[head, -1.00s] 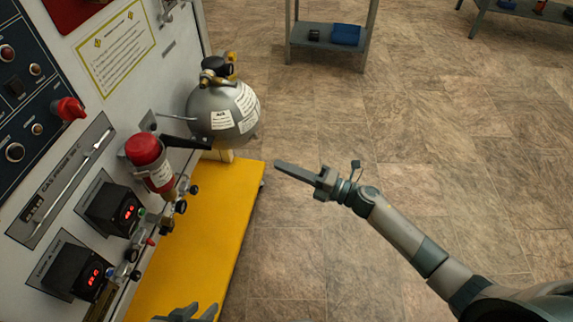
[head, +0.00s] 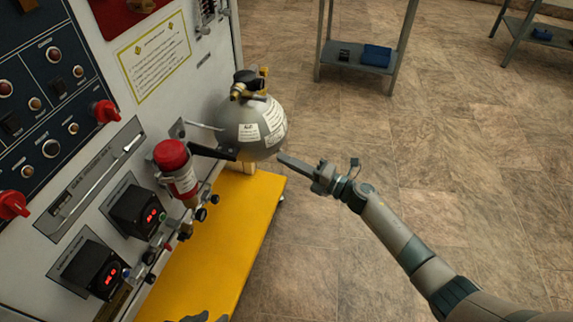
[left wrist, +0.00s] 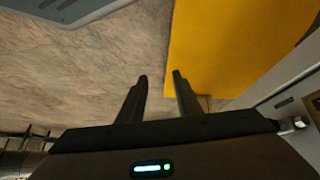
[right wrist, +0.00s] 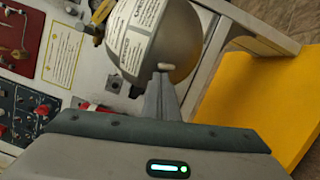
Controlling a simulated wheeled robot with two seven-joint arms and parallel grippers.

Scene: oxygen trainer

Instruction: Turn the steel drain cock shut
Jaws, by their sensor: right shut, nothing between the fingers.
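A silver round tank (head: 250,128) with white labels hangs beside the panel; it also shows in the right wrist view (right wrist: 180,45). A small pale stub (right wrist: 163,66) shows at the tank in the right wrist view, just beyond my fingertips; I cannot tell whether it is the steel drain cock. My right gripper (head: 282,158) is shut and empty, its tip at the tank's lower right in the head view. Contact is unclear. In the right wrist view its fingers (right wrist: 162,82) overlap the tank. My left gripper (left wrist: 160,78) is open and empty, low over the floor and yellow base.
A yellow base plate (head: 215,240) lies under the tank. A red-capped cylinder (head: 175,170), black gauge boxes (head: 137,211) and small valves line the panel. Red knobs (head: 104,111) stick out of it. Open floor (head: 340,240) lies right; a shelf (head: 350,68) stands behind.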

